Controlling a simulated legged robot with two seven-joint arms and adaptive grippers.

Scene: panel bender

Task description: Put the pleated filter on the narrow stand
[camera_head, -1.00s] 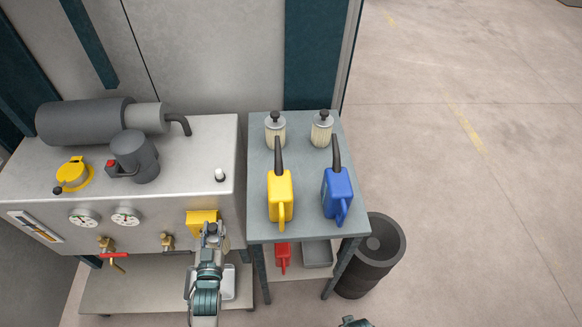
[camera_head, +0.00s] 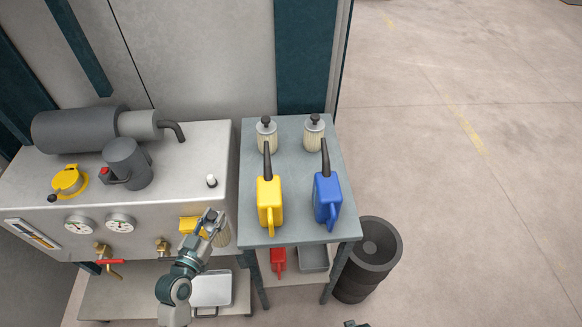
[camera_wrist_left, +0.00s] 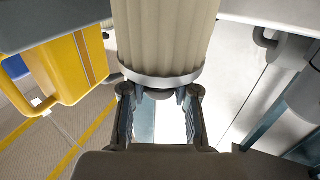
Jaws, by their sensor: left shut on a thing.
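My left gripper (camera_head: 213,222) is shut on a pleated filter (camera_head: 222,236), in front of the cabinet's right front corner. In the left wrist view the cream pleated filter (camera_wrist_left: 166,35) stands out past the fingers (camera_wrist_left: 160,105), its pale end collar between them. The narrow stand (camera_head: 295,180) looks to be the grey-topped table to the right of the gripper. Two similar pleated filters with dark knobs, a left one (camera_head: 267,141) and a right one (camera_head: 314,138), stand upright at its back. Only a dark tip, perhaps of my right gripper (camera_head: 355,323), shows at the bottom edge.
A yellow can (camera_head: 269,202) and a blue can (camera_head: 327,200) with dark spouts stand on the table's front half. A yellow housing (camera_head: 190,226) sits on the cabinet front beside my gripper. A dark bin (camera_head: 370,265) is at the table's right. Bare tabletop lies between the cans.

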